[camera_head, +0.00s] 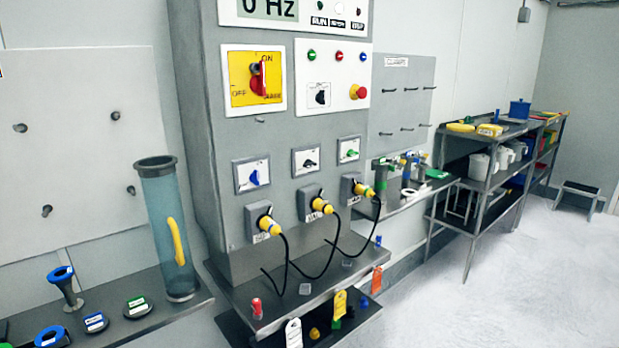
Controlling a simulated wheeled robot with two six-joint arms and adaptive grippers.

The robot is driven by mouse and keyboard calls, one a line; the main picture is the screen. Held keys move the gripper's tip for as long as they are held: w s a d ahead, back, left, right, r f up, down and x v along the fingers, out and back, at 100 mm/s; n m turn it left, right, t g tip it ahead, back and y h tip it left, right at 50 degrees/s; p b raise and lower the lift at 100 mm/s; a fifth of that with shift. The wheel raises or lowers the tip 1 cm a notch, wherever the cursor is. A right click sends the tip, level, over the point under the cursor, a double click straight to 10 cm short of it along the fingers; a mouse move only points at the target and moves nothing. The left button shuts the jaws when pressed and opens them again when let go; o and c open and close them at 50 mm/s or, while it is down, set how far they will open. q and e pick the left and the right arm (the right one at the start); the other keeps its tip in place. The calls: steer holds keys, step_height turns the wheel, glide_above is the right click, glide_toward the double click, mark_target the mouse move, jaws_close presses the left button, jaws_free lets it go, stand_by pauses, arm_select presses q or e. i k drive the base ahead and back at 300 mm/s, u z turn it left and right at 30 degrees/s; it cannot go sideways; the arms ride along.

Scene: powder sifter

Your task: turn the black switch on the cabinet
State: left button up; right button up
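The grey cabinet (298,130) stands upright left of centre. A black switch (319,96) sits on its white panel, below a row of green, red and blue indicators and left of a red push button (358,92). A second, smaller black switch (311,163) sits lower, on the middle of three small plates, between a blue switch (254,177) and a green switch (351,153). I cannot tell which black one the task names. Neither of my grippers is in view, and nothing touches the switches.
A red rotary switch (259,78) sits on a yellow plate. Yellow plugs with hanging black cables are below the small switches. A shelf (291,288) with small items juts out under the cabinet. A clear tube (167,230) stands left. The floor (480,300) at right is clear.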

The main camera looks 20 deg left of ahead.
mark_target(308, 164)
steer(key=u, duration=0.6)
steer(key=i, duration=0.85)
steer(key=z, duration=0.45)
